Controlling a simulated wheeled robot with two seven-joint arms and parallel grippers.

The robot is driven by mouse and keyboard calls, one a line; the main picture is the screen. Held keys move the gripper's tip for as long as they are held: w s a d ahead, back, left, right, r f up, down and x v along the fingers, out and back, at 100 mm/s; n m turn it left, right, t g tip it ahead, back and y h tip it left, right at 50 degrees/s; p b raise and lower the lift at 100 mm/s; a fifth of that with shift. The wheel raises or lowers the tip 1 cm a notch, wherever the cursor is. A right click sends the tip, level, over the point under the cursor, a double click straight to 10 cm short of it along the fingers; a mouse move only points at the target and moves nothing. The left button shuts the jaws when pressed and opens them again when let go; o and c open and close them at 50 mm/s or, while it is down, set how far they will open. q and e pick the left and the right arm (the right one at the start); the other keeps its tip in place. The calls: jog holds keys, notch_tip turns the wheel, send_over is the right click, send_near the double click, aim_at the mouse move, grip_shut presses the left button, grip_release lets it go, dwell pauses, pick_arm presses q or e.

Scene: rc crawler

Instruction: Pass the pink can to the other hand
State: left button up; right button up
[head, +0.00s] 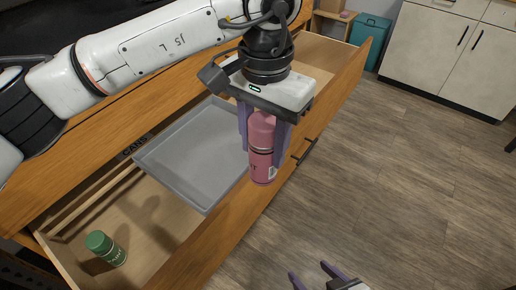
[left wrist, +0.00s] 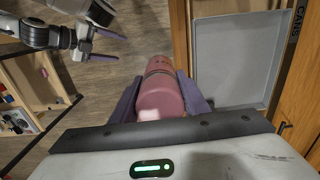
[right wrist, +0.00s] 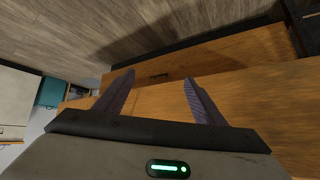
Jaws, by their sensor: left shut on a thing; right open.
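The pink can (head: 262,147) hangs upright between the purple fingers of my left gripper (head: 264,135), above the front edge of the open drawer. In the left wrist view the pink can (left wrist: 159,92) sits between both fingers of my left gripper (left wrist: 161,100), which is shut on it. My right gripper (head: 312,278) shows only in part at the bottom of the head view, below and apart from the can. In the right wrist view my right gripper (right wrist: 160,95) is open and empty. It also shows at the upper left of the left wrist view (left wrist: 105,45).
The open wooden drawer (head: 180,265) holds a grey tray (head: 165,158) and a green can (head: 105,248). A label reading CANS is beside the tray. White cabinets (head: 432,50) and a teal bin (head: 370,30) stand at the back. The wooden floor (head: 390,170) to the right is clear.

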jog(key=shift+c, duration=0.3)
jog(key=w+a+r+t+y, duration=0.2)
jog(key=w+a+r+y, duration=0.15)
jog(key=w+r, duration=0.95)
jog(key=w+a+r+t+y, duration=0.1)
jog(key=w+a+r+y, duration=0.25)
jog(key=w+r, duration=0.95)
jog(key=s+a+r+n+g+y, duration=0.1)
jog(key=a+r+n+y, duration=0.15)
jog(key=r, duration=1.05)
jog(key=s+a+r+n+y, duration=0.1)
jog(key=a+r, duration=0.2)
jog(key=r, duration=1)
jog(key=s+a+r+n+g+y, duration=0.1)
jog(key=s+a+r+n+g, duration=0.1)
jog(key=s+r, duration=0.4)
jog(key=s+a+r+n+g, duration=0.1)
jog(key=s+r+n+g, duration=0.15)
jog(key=s+r, duration=0.4)
jog(key=s+f+t+h, duration=0.1)
jog(key=s+f+h, duration=0.4)
jog(key=f+h, duration=0.1)
pick_arm(q)
jog(key=a+r, duration=1.3)
jog(key=shift+r, duration=0.15)
pick_arm(e)
jog(key=x, duration=1.1)
jog(key=shift+w, duration=0.15)
